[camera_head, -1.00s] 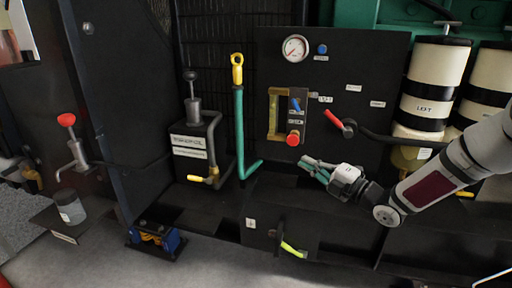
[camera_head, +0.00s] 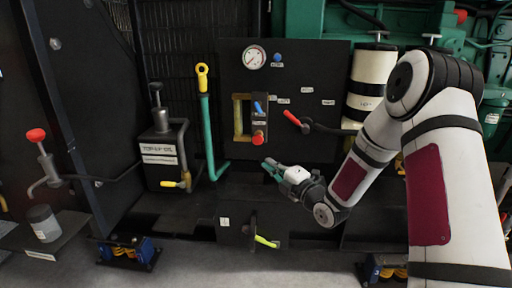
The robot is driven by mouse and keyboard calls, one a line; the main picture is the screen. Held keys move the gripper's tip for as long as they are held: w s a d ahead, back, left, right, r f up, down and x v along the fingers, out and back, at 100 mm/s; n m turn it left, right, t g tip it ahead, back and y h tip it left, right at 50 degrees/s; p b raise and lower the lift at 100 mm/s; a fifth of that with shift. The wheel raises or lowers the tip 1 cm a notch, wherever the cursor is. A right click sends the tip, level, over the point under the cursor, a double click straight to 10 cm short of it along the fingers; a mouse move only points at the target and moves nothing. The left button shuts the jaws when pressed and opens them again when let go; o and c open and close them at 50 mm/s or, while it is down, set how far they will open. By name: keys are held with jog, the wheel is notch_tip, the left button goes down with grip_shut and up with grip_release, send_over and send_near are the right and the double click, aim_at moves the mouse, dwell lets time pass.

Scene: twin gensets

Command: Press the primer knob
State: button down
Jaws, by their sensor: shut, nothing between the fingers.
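No label that I can read says primer, so I cannot tell for sure which part is the primer knob. Knob-like parts in view are a red knob on a hand pump (camera_head: 37,136) at far left, a black knob (camera_head: 156,88) above the top-up oil box (camera_head: 160,160), and a red round button (camera_head: 258,139) on the dark panel (camera_head: 310,80). A red knob (camera_head: 461,16) also shows on the green engine at top right. My gripper (camera_head: 268,165) is shut and empty, just below and right of the red button, apart from it, pointing left.
A red lever (camera_head: 293,118) with a black hose and a gauge (camera_head: 254,57) are on the panel. A yellow-handled green pipe (camera_head: 205,120) stands left of it. Cream filter canisters (camera_head: 372,70) are partly behind my arm. A grey can (camera_head: 44,222) sits on the left shelf.

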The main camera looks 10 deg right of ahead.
aim_at(258, 138)
jog(key=w+a+b, duration=0.1)
jog(key=w+b, duration=0.1)
jog(key=w, duration=1)
jog(key=shift+w+a+r+b, duration=0.15)
jog(key=shift+a+r+b, duration=0.15)
jog(key=shift+a+r, duration=0.15)
jog(key=shift+d, duration=0.1)
